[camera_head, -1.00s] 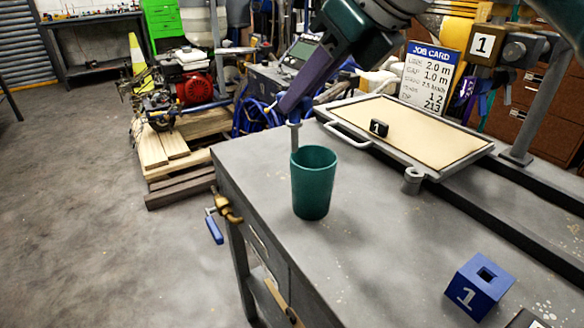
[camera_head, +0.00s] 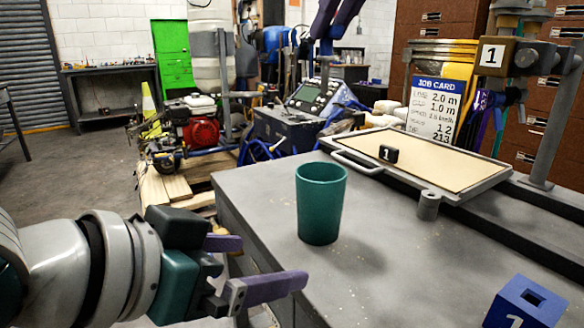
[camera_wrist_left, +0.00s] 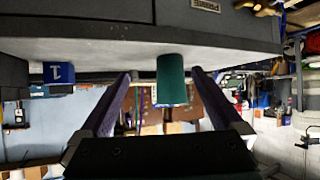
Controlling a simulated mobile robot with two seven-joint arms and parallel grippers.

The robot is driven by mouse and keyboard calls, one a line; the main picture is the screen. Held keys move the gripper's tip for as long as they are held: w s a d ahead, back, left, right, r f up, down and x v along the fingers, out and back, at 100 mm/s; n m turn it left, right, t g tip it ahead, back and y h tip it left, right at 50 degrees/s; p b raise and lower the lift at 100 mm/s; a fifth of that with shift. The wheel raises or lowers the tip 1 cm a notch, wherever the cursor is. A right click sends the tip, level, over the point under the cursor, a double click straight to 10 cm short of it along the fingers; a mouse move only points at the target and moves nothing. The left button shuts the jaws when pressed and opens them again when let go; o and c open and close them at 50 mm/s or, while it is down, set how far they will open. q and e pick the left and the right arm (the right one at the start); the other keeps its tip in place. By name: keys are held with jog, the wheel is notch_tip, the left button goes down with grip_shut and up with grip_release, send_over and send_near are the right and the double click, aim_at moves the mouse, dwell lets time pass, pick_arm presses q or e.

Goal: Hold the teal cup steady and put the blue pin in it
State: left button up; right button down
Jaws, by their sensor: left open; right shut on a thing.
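The teal cup (camera_head: 321,210) stands upright on the grey bench near its left edge. My left gripper (camera_head: 272,261) is open, to the left of the cup and apart from it. In the left wrist view, which is upside down, the cup (camera_wrist_left: 171,82) shows between the two purple fingers. My right gripper (camera_head: 327,33) is at the top of the head view, beyond and above the cup, its arm cut off by the frame.
A blue block (camera_head: 526,303) with a square hole and a "1" sits at the lower right. A shallow tray (camera_head: 455,165) with a small black "1" tag (camera_head: 388,154) lies behind the cup. A job card (camera_head: 433,110) stands beyond.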

pick_arm(q)
jog(key=t+h, duration=0.1)
send_near(307, 199)
jog(key=w+f, duration=0.1)
jog(key=w, duration=0.1)
jog(key=shift+m, duration=0.4)
jog(key=x, duration=0.6)
jog(key=d+x, duration=0.1)
jog(key=x, duration=0.3)
jog(key=shift+s+d+r, duration=0.1)
jog(key=shift+s+r, duration=0.05)
jog(key=shift+s, duration=0.05)
jog(key=shift+x, duration=0.8)
jog(key=c, duration=1.2)
pick_arm(e)
notch_tip(307, 199, down, 13)
jog(key=c, duration=0.7)
grip_release()
jog(key=shift+c, duration=0.2)
